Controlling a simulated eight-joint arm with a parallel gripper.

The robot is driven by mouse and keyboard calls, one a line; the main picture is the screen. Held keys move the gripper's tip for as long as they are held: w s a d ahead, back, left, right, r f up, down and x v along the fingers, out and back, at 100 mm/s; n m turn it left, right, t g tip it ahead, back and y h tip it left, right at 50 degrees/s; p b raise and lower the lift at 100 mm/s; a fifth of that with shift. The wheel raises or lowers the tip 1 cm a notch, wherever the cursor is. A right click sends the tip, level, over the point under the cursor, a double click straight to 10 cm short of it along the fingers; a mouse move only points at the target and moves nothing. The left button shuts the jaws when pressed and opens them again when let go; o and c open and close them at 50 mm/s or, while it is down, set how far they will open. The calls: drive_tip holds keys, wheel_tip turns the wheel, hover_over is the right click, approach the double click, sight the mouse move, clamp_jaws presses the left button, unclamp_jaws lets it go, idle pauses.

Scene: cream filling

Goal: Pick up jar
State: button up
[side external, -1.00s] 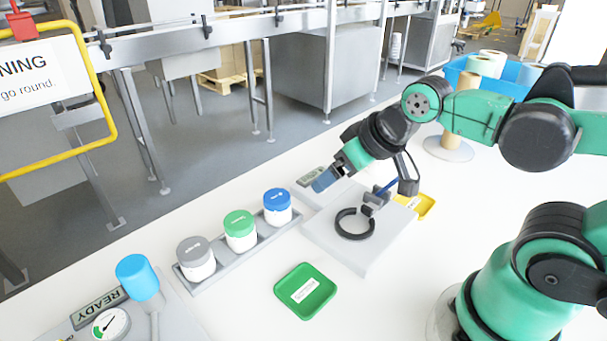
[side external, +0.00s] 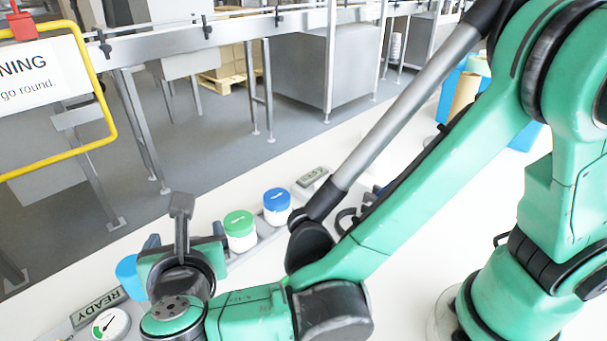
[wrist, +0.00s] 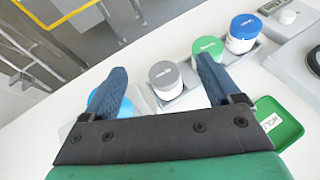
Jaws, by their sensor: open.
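Three white jars stand in a row in a grey rack. The grey-lidded jar (wrist: 166,79) lies between my gripper's fingers in the wrist view, and my gripper hides it in the side view. The green-lidded jar (side external: 240,230) is beside it and also shows in the wrist view (wrist: 208,47). The blue-lidded jar (side external: 277,206) is at the far end, seen in the wrist view too (wrist: 243,33). My gripper (wrist: 162,66) is open and empty, with one blue finger on each side of the grey lid in the picture. Contact cannot be told.
A blue rounded object (side external: 127,274) is close to my gripper on the left, near the READY sign (side external: 97,308) and a gauge (side external: 111,323). A green tray (wrist: 285,128) lies to the right in the wrist view.

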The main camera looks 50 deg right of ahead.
drive_tip(key=shift+n+t, duration=0.3)
drive_tip(key=shift+n, duration=0.1)
drive_tip(key=f, duration=0.8)
drive_tip(key=shift+s+a+f, duration=0.15)
drive_tip(key=shift+a, duration=0.25)
drive_tip(key=x, duration=0.7)
drive_tip(key=shift+w, duration=0.2)
drive_tip(key=c, duration=1.1)
